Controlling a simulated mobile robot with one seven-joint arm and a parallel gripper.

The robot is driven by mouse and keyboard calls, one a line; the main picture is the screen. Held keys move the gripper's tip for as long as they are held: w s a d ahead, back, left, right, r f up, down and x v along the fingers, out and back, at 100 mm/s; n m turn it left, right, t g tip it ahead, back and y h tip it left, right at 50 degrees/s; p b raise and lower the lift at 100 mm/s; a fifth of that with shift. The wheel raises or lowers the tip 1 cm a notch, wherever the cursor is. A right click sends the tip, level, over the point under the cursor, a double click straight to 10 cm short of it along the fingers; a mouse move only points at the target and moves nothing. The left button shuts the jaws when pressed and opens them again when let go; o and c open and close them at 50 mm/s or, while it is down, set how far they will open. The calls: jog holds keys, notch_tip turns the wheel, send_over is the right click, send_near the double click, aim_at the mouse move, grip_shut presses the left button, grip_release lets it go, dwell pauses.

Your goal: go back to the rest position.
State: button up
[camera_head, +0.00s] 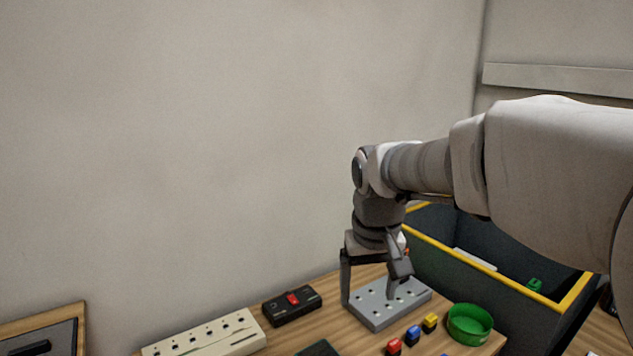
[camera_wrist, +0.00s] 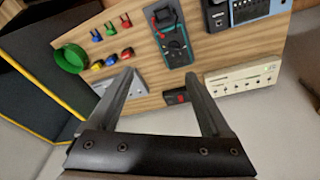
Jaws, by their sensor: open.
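My gripper (camera_head: 368,298) is open, pointing down over a grey box with small holes (camera_head: 378,318) on the wooden table. One finger comes down beside the box's left end and the other is in front of its top; I cannot tell whether either touches it. In the wrist view my gripper (camera_wrist: 159,76) has its two fingers well apart with nothing held between them. The grey box (camera_wrist: 122,78) is partly hidden behind the left finger there.
A green bowl (camera_head: 469,324) and small coloured plugs (camera_head: 413,335) lie close on the right. A dark yellow-rimmed bin (camera_head: 460,275) stands behind. A multimeter (camera_wrist: 174,45) lies nearby.

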jog(key=s+d+r+t+p, duration=0.1)
jog(key=s+d+r, duration=0.1)
jog(key=s, duration=0.6)
jog(key=s+d+r+m+t+p, duration=0.1)
jog(key=s+d+r+t+p, duration=0.1)
jog(key=s, duration=0.7)
jog(key=shift+s+d+r, duration=0.2)
jog(key=shift+s+d, duration=0.1)
jog(key=shift+d, duration=0.4)
